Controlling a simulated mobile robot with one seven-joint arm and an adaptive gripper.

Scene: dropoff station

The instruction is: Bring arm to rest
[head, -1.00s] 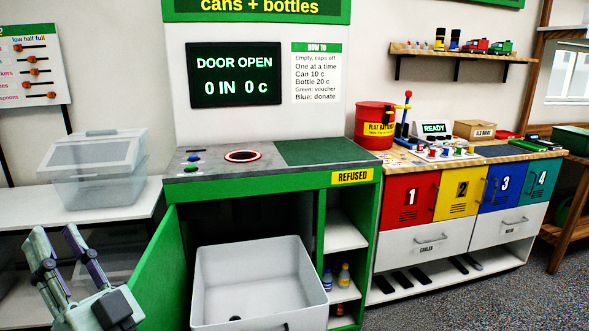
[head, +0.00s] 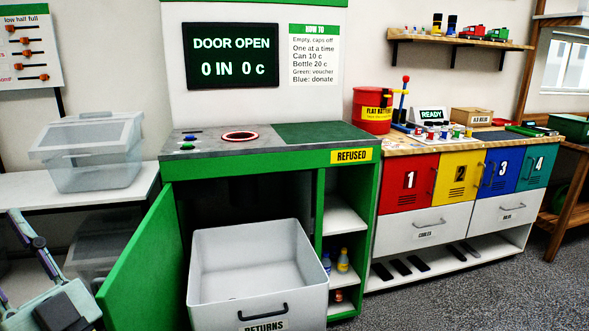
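My gripper (head: 20,262) shows at the lower left edge of the head view, partly cut off by the frame. One finger is seen clearly; the other is mostly out of frame, so its opening cannot be read. No object shows at the visible finger. It is left of the open green door (head: 150,265) of the return machine and below the white shelf with the clear lidded box (head: 90,152).
The white returns bin (head: 250,275) sits pulled out at the machine's open front. Bottles (head: 342,262) stand in the side shelf under the refused label. The numbered lockers (head: 460,185) are to the right. Grey carpet (head: 470,295) is clear at lower right.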

